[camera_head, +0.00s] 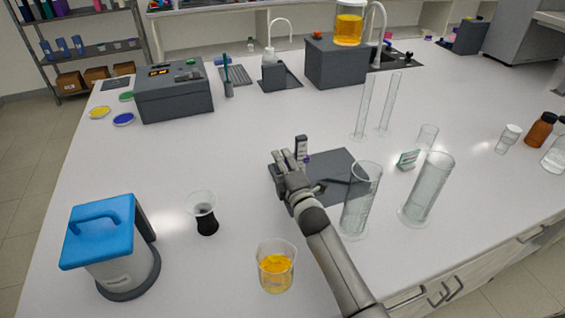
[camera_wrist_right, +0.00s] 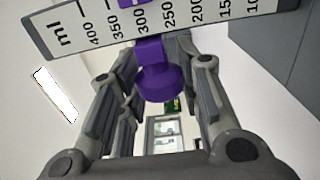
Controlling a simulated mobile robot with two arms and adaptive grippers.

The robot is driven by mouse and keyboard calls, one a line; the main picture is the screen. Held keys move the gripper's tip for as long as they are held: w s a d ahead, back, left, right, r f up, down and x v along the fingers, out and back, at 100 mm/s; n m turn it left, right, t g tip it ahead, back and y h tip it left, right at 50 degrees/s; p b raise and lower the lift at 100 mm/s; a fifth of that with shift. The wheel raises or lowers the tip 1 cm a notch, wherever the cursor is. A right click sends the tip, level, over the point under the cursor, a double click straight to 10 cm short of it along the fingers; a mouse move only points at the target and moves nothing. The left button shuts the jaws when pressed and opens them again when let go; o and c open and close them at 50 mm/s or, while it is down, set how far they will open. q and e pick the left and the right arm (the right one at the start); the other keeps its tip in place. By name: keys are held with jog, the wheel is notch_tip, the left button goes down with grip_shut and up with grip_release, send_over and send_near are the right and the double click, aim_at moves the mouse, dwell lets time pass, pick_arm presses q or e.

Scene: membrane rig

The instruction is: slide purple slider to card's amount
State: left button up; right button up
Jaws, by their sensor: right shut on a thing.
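The purple slider (camera_wrist_right: 160,84) has a round knob, seen large in the right wrist view. It sits on a dark-framed white scale (camera_wrist_right: 150,28) marked in ml, with numbers including 400, 350, 300, 250 and 200. The knob is near the 300 and 250 marks; its exact reading is unclear. My right gripper (camera_head: 290,163) is at the upright post (camera_head: 301,146) of the dark grey rig (camera_head: 338,172), shut on the slider, with fingers on both sides of the knob. My left gripper is not in view.
Two tall glass cylinders (camera_head: 361,200) (camera_head: 428,188) stand close right of my right arm. A beaker of yellow liquid (camera_head: 275,268) is at the front left of it. A blue-lidded device (camera_head: 110,240) stands at the left. Bench left of the rig is clear.

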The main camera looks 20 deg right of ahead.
jog(key=shift+f+b, duration=2.1)
jog(key=shift+f, duration=0.35)
grip_shut()
jog(key=o, duration=1.2)
grip_release()
